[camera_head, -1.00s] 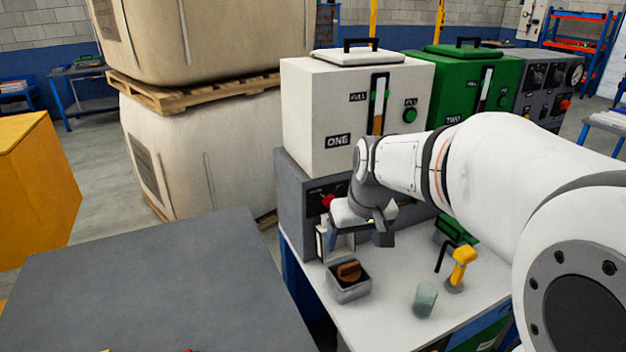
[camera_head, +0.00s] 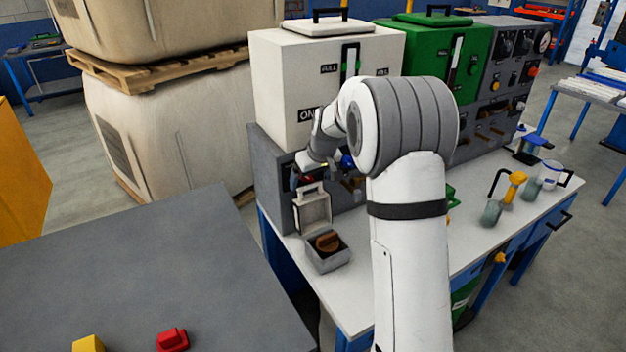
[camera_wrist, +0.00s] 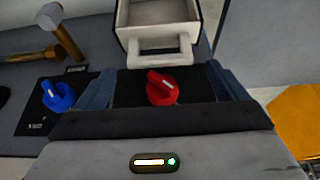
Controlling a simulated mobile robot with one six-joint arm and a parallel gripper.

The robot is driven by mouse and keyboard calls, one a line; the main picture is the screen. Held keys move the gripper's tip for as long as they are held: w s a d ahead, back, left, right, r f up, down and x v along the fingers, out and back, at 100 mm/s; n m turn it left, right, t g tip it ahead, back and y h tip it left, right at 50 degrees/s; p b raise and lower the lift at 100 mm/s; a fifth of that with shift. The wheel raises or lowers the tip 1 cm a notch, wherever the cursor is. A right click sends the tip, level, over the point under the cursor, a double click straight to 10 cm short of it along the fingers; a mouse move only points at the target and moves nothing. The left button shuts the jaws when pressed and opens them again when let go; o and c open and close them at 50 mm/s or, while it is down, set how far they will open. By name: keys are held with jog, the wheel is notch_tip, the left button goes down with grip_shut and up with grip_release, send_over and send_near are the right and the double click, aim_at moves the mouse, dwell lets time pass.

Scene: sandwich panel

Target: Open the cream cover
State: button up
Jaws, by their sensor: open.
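A cream hollow box-like cover with a loop handle (camera_head: 315,212) sits low on the front of the grey panel, below a red knob (camera_head: 308,180). In the wrist view the cream cover (camera_wrist: 160,12) shows at the top edge, its hollow side visible and its handle pointing toward the red knob (camera_wrist: 162,88). I cannot tell whether it is hinged. My gripper (camera_wrist: 163,90) is open, its two blue-grey fingers either side of the red knob in the picture; contact cannot be told. Nothing is seen held. In the head view my wrist (camera_head: 322,140) partly hides the panel.
A cream tank marked ONE (camera_head: 290,95) and a green tank (camera_head: 440,50) stand above. Jugs (camera_head: 550,172) stand at right.

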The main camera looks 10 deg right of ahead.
jog(key=shift+x, duration=0.85)
jog(key=shift+c, duration=0.4)
